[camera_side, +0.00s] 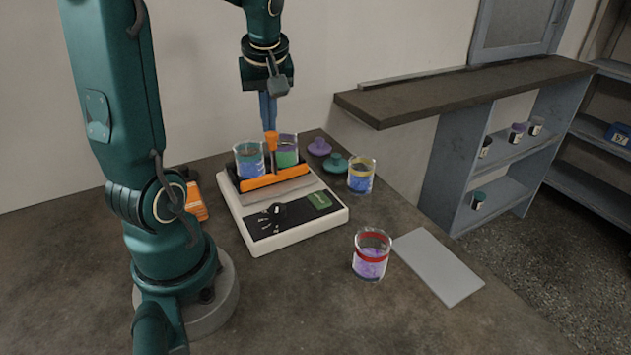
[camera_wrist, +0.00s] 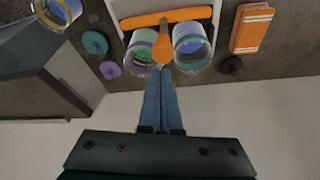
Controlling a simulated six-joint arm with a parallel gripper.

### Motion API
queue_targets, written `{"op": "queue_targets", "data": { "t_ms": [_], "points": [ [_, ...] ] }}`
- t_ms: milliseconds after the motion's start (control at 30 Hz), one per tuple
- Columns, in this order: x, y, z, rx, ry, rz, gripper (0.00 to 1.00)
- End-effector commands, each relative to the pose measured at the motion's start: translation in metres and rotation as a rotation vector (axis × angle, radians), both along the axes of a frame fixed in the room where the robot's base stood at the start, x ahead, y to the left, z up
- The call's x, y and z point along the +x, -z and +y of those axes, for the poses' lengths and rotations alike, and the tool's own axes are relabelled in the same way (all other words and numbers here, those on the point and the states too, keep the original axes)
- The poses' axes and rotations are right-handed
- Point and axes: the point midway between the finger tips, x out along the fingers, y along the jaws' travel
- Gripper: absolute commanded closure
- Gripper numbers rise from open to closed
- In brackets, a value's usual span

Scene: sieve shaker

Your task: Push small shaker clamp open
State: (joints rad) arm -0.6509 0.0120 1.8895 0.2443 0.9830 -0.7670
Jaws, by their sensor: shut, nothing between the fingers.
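The shaker (camera_side: 297,222) is a white box with a dark front panel and an orange clamp bar (camera_side: 274,179) across its top. An orange clamp lever (camera_side: 270,141) stands up from the bar, between two beakers. The left beaker (camera_side: 248,160) holds blue contents and the right beaker (camera_side: 287,150) green. In the wrist view the lever's round knob (camera_wrist: 162,50) lies right at my fingertips. My gripper (camera_wrist: 160,72) is shut and empty, pointing down just behind the lever. I cannot tell whether the fingertips touch the knob.
A yellow-banded beaker (camera_side: 361,175) stands right of the shaker, and a red-banded beaker (camera_side: 371,254) nearer the front beside a grey plate (camera_side: 438,265). Purple (camera_side: 319,147) and teal (camera_side: 335,163) lids lie behind. An orange object (camera_side: 196,202) lies left of the shaker.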

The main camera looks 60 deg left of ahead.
Motion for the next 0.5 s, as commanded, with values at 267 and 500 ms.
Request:
{"op": "queue_targets", "data": {
  "t_ms": [267,500],
  "points": [
    [-0.0025,-0.0002,-0.0086,0.0,0.0,0.0,1.0],
    [-0.0023,-0.0003,-0.0099,0.0,0.001,0.0,1.0]
  ]
}}
